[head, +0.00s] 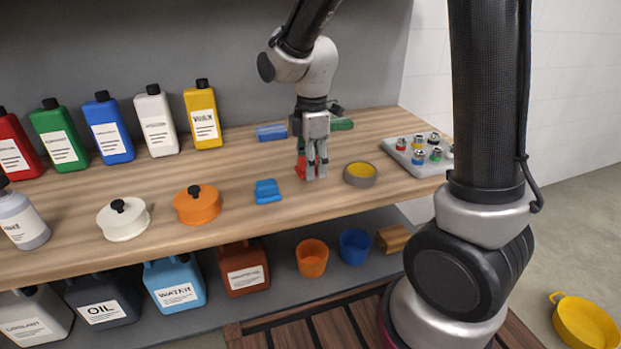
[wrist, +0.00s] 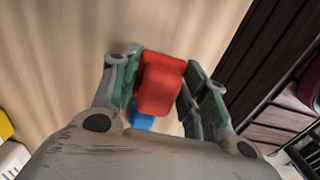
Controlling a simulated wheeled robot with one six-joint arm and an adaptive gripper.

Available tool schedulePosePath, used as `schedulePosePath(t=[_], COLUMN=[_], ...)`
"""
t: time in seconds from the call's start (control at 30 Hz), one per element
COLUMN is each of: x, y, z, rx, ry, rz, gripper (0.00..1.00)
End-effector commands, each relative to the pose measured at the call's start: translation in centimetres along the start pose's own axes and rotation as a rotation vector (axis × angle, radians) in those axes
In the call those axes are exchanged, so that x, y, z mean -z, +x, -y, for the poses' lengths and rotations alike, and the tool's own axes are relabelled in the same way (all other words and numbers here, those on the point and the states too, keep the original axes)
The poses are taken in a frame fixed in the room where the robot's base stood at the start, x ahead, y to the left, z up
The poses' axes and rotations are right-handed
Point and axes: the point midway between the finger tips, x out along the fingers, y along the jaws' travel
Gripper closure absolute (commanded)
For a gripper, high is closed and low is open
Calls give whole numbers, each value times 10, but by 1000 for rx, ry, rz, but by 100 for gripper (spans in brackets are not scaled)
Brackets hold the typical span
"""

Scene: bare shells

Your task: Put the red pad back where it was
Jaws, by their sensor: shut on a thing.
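The red pad (head: 301,168) is between the fingers of my gripper (head: 316,174) in the head view, low over the wooden worktop. It also shows red between the fingers (wrist: 166,70) in the wrist view (wrist: 161,84). My gripper is shut on it and points down. I cannot tell whether the pad touches the worktop. Part of the pad is hidden by the fingers.
A blue pad (head: 267,192) lies left of my gripper, and a grey-yellow bowl (head: 361,174) stands close on its right. Blue (head: 271,132) and green (head: 341,124) blocks lie behind. A grey tray (head: 431,168) with several small jars is farther right. Bottles line the back left.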

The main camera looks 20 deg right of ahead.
Motion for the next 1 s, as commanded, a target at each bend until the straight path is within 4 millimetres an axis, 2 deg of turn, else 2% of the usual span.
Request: schedulePosePath(t=[0.3, 0.73, 0.77, 0.8, 0.87, 1.0], x=[0, 0, 0, 0, 0, 0], y=[41, 48, 48, 48, 48, 48], z=[0, 0, 0, 0, 0, 0], rx=[2, 1, 0, 0, 0, 0], ry=[2, 2, 2, 2, 2, 2], rz=[1, 0, 0, 0, 0, 0], gripper=[78, 78, 50, 43, 34, 34])
